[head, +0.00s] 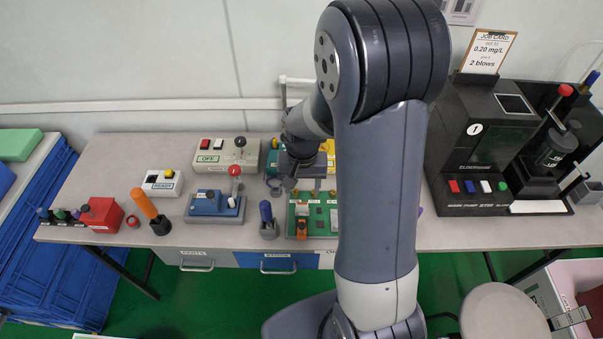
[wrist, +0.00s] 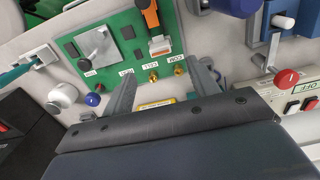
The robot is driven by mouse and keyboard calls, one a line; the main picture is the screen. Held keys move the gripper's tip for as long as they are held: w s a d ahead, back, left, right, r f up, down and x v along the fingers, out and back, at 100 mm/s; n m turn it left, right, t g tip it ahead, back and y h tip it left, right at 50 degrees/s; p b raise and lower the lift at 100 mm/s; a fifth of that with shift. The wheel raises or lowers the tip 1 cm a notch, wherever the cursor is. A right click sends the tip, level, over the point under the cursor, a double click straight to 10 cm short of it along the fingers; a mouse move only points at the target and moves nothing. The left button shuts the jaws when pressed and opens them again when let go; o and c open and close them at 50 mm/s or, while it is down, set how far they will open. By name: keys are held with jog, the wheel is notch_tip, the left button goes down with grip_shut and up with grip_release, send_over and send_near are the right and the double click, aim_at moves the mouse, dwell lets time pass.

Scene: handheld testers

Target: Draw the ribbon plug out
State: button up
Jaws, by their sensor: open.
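The green board (wrist: 125,28) lies on the bench and also shows in the head view (head: 292,214). In the wrist view an orange ribbon with a black part (wrist: 150,14) runs to a pale plug (wrist: 160,46) near the board's edge; the plug looks seated, though its contact is too small to tell. My gripper (wrist: 163,88) is open and empty. Its two fingers are apart and point toward the board edge with the brass knobs (wrist: 153,76), short of the plug. In the head view the gripper is at the board's far side, partly hidden by my arm.
Beside the board stand a blue-handled tool (head: 266,212) and a blue lever fixture with a red knob (head: 212,205). A grey OFF box (head: 222,155) is behind. A large black instrument (head: 480,150) stands right.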

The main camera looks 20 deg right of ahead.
aim_at(302, 204)
notch_tip(302, 204, down, 8)
jog(key=shift+r, duration=0.2)
jog(key=shift+c, duration=0.2)
grip_shut()
dwell(0.8)
